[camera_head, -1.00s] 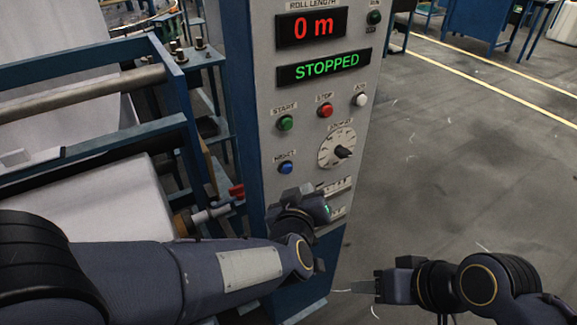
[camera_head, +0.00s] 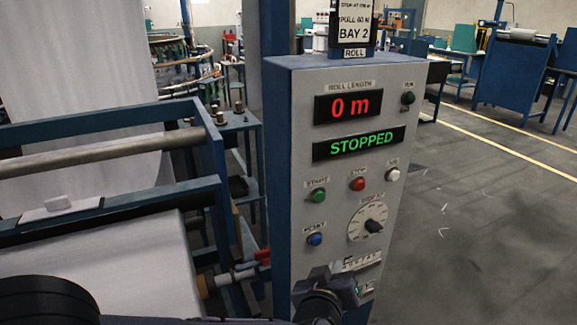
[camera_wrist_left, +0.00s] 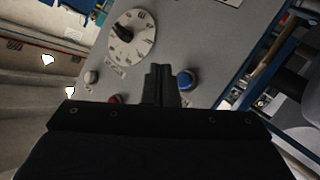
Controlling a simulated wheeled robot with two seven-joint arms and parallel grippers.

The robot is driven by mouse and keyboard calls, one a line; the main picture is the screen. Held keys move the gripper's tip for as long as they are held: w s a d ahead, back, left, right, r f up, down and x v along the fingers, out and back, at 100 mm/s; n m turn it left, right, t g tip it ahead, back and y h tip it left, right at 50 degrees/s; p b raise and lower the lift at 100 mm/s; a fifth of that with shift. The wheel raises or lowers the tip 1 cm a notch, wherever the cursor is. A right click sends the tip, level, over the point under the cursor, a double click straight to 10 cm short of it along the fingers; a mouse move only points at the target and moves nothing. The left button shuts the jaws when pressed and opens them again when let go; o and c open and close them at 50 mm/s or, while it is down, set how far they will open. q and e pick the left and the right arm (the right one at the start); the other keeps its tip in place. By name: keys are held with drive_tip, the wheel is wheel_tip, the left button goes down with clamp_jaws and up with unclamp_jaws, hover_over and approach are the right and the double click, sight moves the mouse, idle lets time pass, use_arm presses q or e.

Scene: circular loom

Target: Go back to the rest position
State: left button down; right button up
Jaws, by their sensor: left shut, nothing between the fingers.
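The loom's control panel (camera_head: 300,190) stands upright in the middle of the head view. Its displays read 0 m (camera_head: 348,107) and STOPPED (camera_head: 358,143). It has a green button (camera_head: 318,196), a red button (camera_head: 357,184), a white button (camera_head: 393,174), a blue button (camera_head: 315,239) and a dial (camera_head: 368,222). My left gripper (camera_head: 345,283) is low in front of the panel, below the dial and blue button. In the left wrist view its fingers (camera_wrist_left: 160,85) are together and empty, pointing toward the panel between the blue button (camera_wrist_left: 186,80) and the red button (camera_wrist_left: 114,100). My right gripper is out of view.
The loom frame with its bar (camera_head: 100,157) and white fabric roll (camera_head: 110,270) is at the left. A small red handle (camera_head: 263,257) sticks out beside the panel. The grey floor (camera_head: 480,230) at the right is clear. Blue workbenches (camera_head: 515,80) stand farther back.

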use_arm(q)
drive_tip(key=s+a+r+g+h+p, duration=0.1)
drive_tip(key=s+a+r+g, duration=0.1)
drive_tip(key=a, duration=0.7)
drive_tip(key=s+a+r+g+h+p, duration=0.1)
drive_tip(key=s+a+r+g, duration=0.15)
drive_tip(key=a, duration=0.75)
drive_tip(key=s+a+f+g+y, duration=0.1)
drive_tip(key=s+a+f+y, duration=0.1)
drive_tip(key=s+a, duration=0.5)
drive_tip(key=s+a+f+g+y, duration=0.2)
drive_tip(key=s+a, duration=0.5)
drive_tip(key=s, duration=0.1)
drive_tip(key=shift+s+f+n+p, duration=0.2)
drive_tip(key=shift+f+n+p, duration=0.1)
drive_tip(key=shift+n+p, duration=0.15)
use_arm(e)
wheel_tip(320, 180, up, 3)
